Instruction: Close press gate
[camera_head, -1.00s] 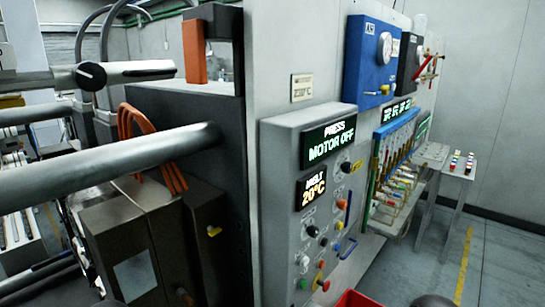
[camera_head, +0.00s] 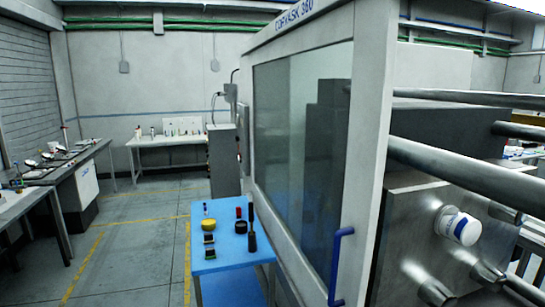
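The press gate (camera_head: 372,110) is a pale grey frame around a large tinted window. It fills the middle of the head view. A blue bar handle (camera_head: 338,265) stands upright on the lower part of its near edge. To the right of that edge the press is uncovered, with thick round bars (camera_head: 465,170) and a grey metal block (camera_head: 410,235) in sight. A white round part (camera_head: 460,227) sits on the block's face. Neither of my grippers shows in this view.
A blue table (camera_head: 228,252) with small tools and pots stands left of the gate. A grey workbench (camera_head: 75,190) runs along the far left, and a white table (camera_head: 168,143) stands at the back wall. The floor between them is clear, with yellow lines.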

